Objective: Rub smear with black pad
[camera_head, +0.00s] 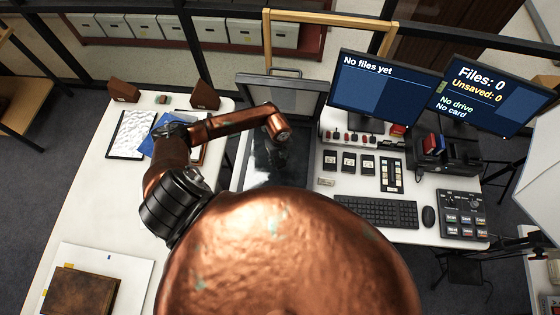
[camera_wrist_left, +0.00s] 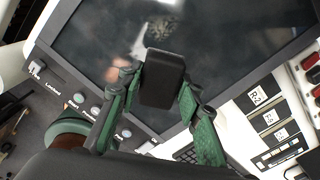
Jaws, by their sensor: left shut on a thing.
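My left gripper (camera_head: 275,158) reaches over the dark glass of a flatbed scanner (camera_head: 243,160) in the head view. In the left wrist view the gripper (camera_wrist_left: 160,85) has its green fingers closed on a black pad (camera_wrist_left: 163,78), held over the dark glass (camera_wrist_left: 235,40). I cannot tell whether the pad touches the glass. Pale blurred patches (camera_wrist_left: 165,35) show on the glass beyond the pad; I cannot tell smear from reflection. My right gripper is not in view.
The scanner's raised lid (camera_head: 290,95) stands behind the glass. To the right are a keyboard (camera_head: 375,212), a mouse (camera_head: 429,216), a button panel (camera_head: 462,213) and two monitors (camera_head: 375,85). To the left, a white table (camera_head: 85,215) holds a brown book (camera_head: 80,293) and papers.

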